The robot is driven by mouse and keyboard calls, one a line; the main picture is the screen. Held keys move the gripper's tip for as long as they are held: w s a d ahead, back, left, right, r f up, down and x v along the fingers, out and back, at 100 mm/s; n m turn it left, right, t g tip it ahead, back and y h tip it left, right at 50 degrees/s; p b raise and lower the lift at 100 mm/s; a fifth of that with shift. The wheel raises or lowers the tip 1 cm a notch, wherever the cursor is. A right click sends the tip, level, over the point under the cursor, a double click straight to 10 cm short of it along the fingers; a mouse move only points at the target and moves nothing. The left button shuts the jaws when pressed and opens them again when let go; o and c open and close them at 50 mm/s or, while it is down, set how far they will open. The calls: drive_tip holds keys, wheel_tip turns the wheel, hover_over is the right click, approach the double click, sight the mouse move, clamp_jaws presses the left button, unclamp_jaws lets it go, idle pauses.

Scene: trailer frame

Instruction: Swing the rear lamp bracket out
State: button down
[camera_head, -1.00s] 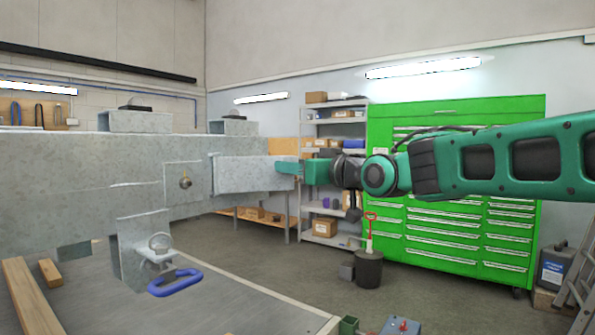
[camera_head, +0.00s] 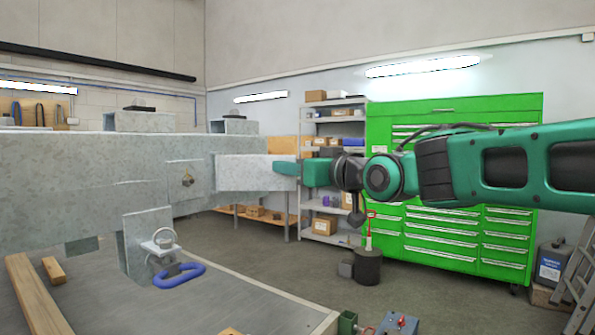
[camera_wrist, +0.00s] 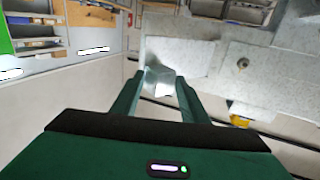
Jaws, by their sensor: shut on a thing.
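The lamp bracket (camera_head: 245,173) is a grey galvanized plate or box arm. It sticks out to the right from the end of the grey trailer frame (camera_head: 60,190). My gripper (camera_head: 287,168) is shut on the bracket's free right end, with its green fingers around that end. In the wrist view the bracket (camera_wrist: 185,55) runs up and away from my gripper (camera_wrist: 160,84), its near end between the two fingers. A round fitting (camera_head: 187,179) sits on the frame left of the bracket. The exact finger contact is too small to tell.
A wooden beam (camera_head: 38,297) lies on the grey deck at the left. A green tool cabinet (camera_head: 460,235) and grey shelves (camera_head: 322,228) stand behind my arm. Floor between frame and shelves is clear.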

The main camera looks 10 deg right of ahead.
drive_tip(key=shift+s+a+r+n+y, duration=0.1)
drive_tip(key=shift+s+a+n+y, duration=0.15)
drive_tip(key=shift+a, duration=0.5)
drive_tip(key=shift+s+a+r+n+y, duration=0.15)
drive_tip(key=shift+s+a+y, duration=0.2)
drive_tip(key=shift+a, duration=0.4)
drive_tip(key=c, duration=1)
unclamp_jaws()
drive_tip(key=shift+a+g, duration=0.2)
drive_tip(key=shift+g, duration=0.1)
drive_tip(key=shift+s+d+r, duration=0.2)
drive_tip(key=shift+s+r, duration=0.2)
drive_tip(key=shift+s, duration=0.35)
drive_tip(key=shift+c, duration=0.2)
drive_tip(key=shift+s+d+r, duration=0.1)
drive_tip(key=shift+s+d, duration=0.1)
drive_tip(key=shift+s, duration=0.05)
drive_tip(key=c, duration=0.3)
drive_tip(key=s+a, duration=0.1)
drive_tip(key=s, duration=1)
drive_tip(key=shift+s+f+h, duration=0.2)
drive_tip(key=shift+f+h, duration=0.1)
drive_tip(key=shift+a, duration=0.1)
